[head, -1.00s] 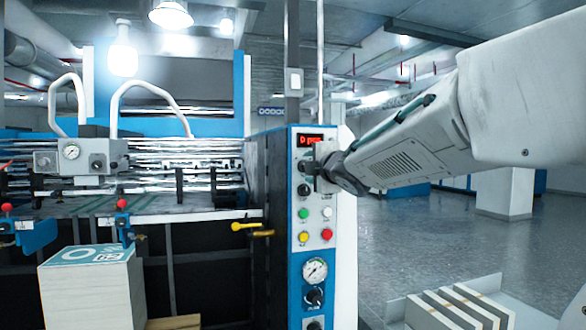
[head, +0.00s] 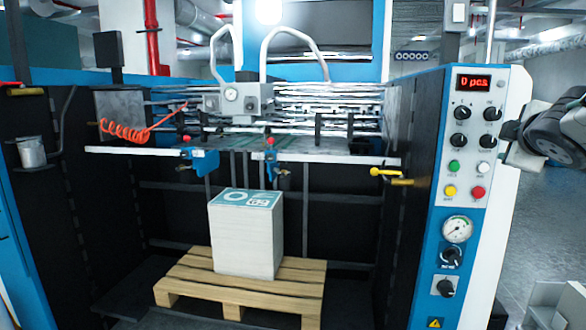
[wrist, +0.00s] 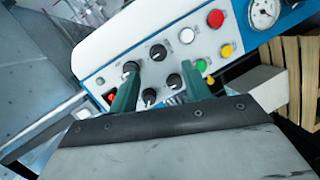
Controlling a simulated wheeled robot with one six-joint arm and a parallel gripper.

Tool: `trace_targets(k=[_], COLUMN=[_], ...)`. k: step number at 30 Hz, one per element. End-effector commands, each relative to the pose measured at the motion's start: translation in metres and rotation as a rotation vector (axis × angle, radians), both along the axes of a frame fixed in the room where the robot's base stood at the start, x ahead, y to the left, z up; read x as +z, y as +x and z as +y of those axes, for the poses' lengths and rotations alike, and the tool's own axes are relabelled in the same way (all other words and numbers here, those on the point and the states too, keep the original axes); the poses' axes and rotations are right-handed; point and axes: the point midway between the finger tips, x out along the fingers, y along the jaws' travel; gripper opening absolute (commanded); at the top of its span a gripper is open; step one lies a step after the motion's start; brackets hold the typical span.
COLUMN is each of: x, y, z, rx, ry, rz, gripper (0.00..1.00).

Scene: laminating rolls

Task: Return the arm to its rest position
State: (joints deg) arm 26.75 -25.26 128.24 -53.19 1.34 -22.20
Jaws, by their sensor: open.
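My gripper (wrist: 158,82) shows in the wrist view with its two green fingers apart and nothing between them. Beyond the fingers is the control panel (wrist: 215,50) with its black knobs and coloured buttons. In the head view, the wrist end of my arm (head: 545,135) reaches in from the right edge, beside the right side of the control panel (head: 470,185). Most of the arm is outside that view. I cannot tell from the pictures whether the fingertips touch the panel.
The laminating machine fills the head view. A stack of sheets (head: 245,240) stands on a wooden pallet (head: 190,275) inside its frame. A yellow-handled lever (head: 385,173) sticks out left of the panel. Open floor (head: 540,230) lies to the right.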

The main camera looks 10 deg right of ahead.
Motion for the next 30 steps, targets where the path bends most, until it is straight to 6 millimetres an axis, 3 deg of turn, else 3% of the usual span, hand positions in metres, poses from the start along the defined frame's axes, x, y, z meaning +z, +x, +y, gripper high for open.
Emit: trace_targets(k=[2,5,9,13,16,19,30], x=[-0.039,-0.095,-0.162,-0.202,-0.218,-0.225,-0.222], y=[-0.028,-0.070,-0.132,-0.189,-0.225,-0.243,-0.244], z=[-0.004,0.016,0.074,0.139,0.182,0.211,0.220], rx=[-0.168,-0.368,-0.585,-0.712,-0.743,-0.698,-0.640], ry=[0.203,0.472,0.790,0.997,1.089,1.121,1.100], rz=[0.053,0.145,0.324,0.522,0.665,0.741,0.745], gripper=[0.48,0.48,0.48,0.48,0.48,0.48,0.48])
